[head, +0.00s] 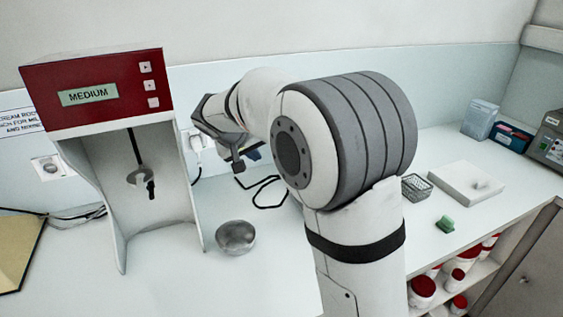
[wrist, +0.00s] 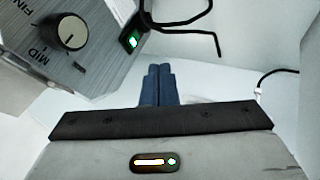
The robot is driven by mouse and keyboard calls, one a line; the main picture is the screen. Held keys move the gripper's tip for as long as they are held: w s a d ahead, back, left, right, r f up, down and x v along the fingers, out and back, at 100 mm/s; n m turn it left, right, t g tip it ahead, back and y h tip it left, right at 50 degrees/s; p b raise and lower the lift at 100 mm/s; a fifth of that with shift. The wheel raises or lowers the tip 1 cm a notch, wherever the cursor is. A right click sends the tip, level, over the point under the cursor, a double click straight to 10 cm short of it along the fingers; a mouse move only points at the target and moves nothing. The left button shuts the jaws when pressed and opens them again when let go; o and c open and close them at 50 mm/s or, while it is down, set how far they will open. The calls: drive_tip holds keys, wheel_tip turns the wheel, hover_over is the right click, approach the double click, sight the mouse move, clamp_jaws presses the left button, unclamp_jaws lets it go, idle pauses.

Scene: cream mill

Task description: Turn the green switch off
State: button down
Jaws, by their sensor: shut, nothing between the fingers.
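The green switch (wrist: 132,40) shows in the wrist view as a small bright green face in a black surround. It sits at the right edge of a grey metal control box with a dial. My gripper (wrist: 158,68) is shut and empty, its blue fingers together. In the picture the fingertips lie below and to the right of the switch, with a gap between them. No contact shows. In the head view my arm hides the box and the switch, and most of the gripper.
A black dial (wrist: 69,33) sits left of the switch. A black bent cable (wrist: 188,22) runs close by. In the head view, a red-topped machine (head: 97,88) reading MEDIUM and a metal bowl (head: 236,237) stand left of my arm. A wire basket (head: 416,188) stands right.

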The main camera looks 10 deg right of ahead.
drive_tip(key=w+d+f+p, duration=0.3)
drive_tip(key=w+d+f, duration=0.2)
drive_tip(key=d+f, duration=0.2)
drive_tip(key=shift+w+d+f+p, duration=0.2)
drive_tip(key=shift+w+d+p, duration=0.1)
drive_tip(key=shift+d, duration=0.15)
drive_tip(key=shift+d, duration=0.1)
idle(0.6)
drive_tip(key=shift+r, duration=0.15)
drive_tip(key=shift+r+p, duration=0.35)
drive_tip(key=shift+r, duration=0.35)
